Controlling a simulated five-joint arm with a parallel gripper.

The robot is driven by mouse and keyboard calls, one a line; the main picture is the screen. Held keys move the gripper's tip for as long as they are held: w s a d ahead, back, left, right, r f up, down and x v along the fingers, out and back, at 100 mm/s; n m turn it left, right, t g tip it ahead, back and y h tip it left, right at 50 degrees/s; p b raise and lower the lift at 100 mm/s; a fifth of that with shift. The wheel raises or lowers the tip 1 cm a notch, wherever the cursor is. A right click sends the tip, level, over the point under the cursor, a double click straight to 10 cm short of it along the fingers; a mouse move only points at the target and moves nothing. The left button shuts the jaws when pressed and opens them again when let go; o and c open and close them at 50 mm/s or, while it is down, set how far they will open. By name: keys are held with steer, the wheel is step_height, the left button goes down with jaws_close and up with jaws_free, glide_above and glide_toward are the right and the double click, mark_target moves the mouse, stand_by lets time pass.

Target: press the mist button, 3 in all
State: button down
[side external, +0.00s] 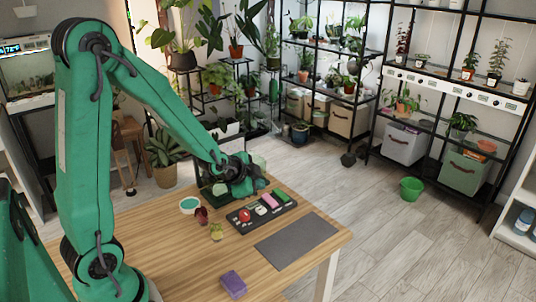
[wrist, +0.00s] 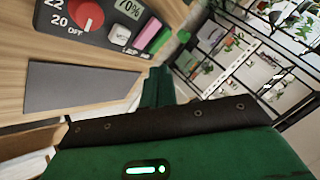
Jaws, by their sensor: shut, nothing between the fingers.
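A dark control panel (side external: 242,226) lies on the wooden table. It carries a red dial (wrist: 86,14), a 70% display (wrist: 129,8), a white button (wrist: 119,34), a pink block (wrist: 147,33) and a green block (wrist: 160,41). The panel's small labels are too blurred to tell which part is the mist button. My gripper (side external: 252,186) is shut and empty, behind the panel in the side view. Its green fingers (wrist: 158,85) point toward the green end of the panel in the wrist view. I cannot tell its height above the table or any contact.
A grey mat (side external: 296,240) lies in front of the panel. A teal-topped bowl (side external: 189,205), a dark red pot (side external: 201,216), a small yellowish plant (side external: 216,231) and a purple block (side external: 233,285) stand left and front. A glass tank (side external: 206,178) is close behind my gripper.

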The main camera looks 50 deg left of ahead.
mark_target(258, 210)
step_height(258, 210, up, 3)
steer(key=shift+a+r, duration=0.1)
stand_by(0.6)
steer(key=shift+f, duration=4.4)
steer(key=shift+f, duration=0.15)
steer(key=shift+f, duration=0.25)
steer(key=shift+f, duration=0.55)
steer(key=shift+r, duration=0.95)
